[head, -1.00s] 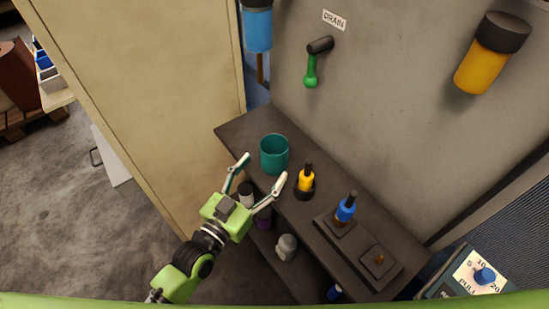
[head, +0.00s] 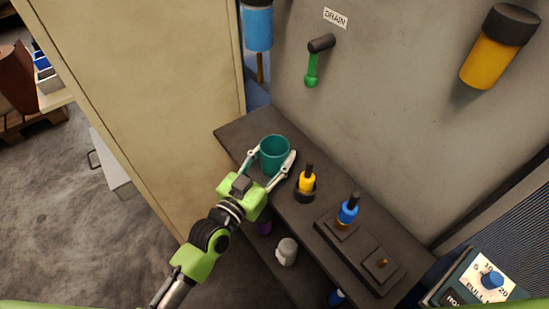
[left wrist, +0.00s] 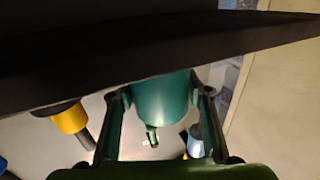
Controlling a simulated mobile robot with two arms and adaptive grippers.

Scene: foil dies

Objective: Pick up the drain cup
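The drain cup, a teal cup (head: 274,155), stands upright on the dark shelf (head: 245,126), below the drain spout with its green handle (head: 312,68). My left gripper (head: 272,158) is open, with one finger on each side of the cup. In the left wrist view, which is upside down, the cup (left wrist: 160,102) sits between the two fingers (left wrist: 160,100). Narrow gaps seem to show beside it, so the fingers do not look closed on it. My right gripper is not in view.
A beige panel (head: 150,90) rises at left. A white-grey bottle (head: 286,251) is on the lower shelf.

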